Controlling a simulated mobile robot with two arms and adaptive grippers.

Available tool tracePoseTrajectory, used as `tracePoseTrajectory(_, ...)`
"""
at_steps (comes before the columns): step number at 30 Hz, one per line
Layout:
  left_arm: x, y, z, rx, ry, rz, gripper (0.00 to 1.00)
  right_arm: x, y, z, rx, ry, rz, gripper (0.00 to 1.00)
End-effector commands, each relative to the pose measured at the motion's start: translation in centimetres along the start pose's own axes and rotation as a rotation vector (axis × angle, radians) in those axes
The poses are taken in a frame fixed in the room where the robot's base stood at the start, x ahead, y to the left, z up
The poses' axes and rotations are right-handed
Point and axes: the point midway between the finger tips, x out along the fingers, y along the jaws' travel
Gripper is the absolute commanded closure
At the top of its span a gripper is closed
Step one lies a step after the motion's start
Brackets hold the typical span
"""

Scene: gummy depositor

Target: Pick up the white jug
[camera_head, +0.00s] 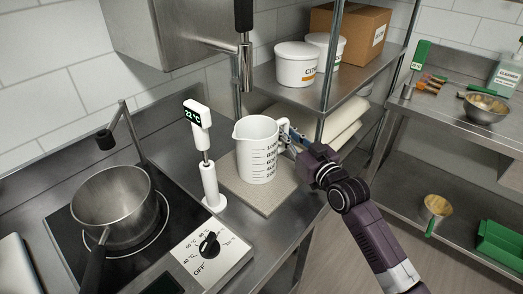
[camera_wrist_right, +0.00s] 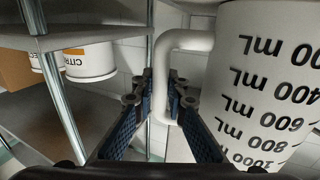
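The white jug (camera_head: 257,150) stands upright on a grey square plate (camera_head: 262,196) on the steel counter, with black volume marks on its side. In the right wrist view the jug (camera_wrist_right: 265,80) fills the right side and its handle (camera_wrist_right: 184,40) is near the middle. My right gripper (camera_head: 293,138) is at the handle, on the jug's right side. In the wrist view its blue-padded fingers (camera_wrist_right: 161,88) lie on either side of the handle's upright bar, with gaps showing, so it looks open. Exact contact at the fingertips is unclear. My left gripper is not in view.
A thermometer on a white stand (camera_head: 211,185) is close left of the jug. A steel pot (camera_head: 114,205) sits on the black hob, with a control knob (camera_head: 209,243) at front. A shelf with white tubs (camera_head: 297,65) and a box (camera_head: 352,35) is behind; its post is near my gripper.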

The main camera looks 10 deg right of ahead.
Motion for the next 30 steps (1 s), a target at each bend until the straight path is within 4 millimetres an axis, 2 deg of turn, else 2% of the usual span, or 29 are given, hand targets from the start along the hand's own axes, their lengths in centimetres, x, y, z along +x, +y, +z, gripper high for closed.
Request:
tracePoseTrajectory(17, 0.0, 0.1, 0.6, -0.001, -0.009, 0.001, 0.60, 0.0, 0.0, -0.3, 0.001, 0.005, 0.000, 1.00)
tracePoseTrajectory(23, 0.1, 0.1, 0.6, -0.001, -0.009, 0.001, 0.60, 0.0, 0.0, -1.7, 0.002, 0.008, 0.000, 1.00)
tracePoseTrajectory(28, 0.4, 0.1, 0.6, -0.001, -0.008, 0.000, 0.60, 0.0, 0.0, -4.2, 0.000, 0.010, 0.000, 1.00)
tracePoseTrajectory(30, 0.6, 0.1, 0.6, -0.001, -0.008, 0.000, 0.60, -1.5, 0.1, -3.5, -0.001, 0.002, 0.000, 1.00)
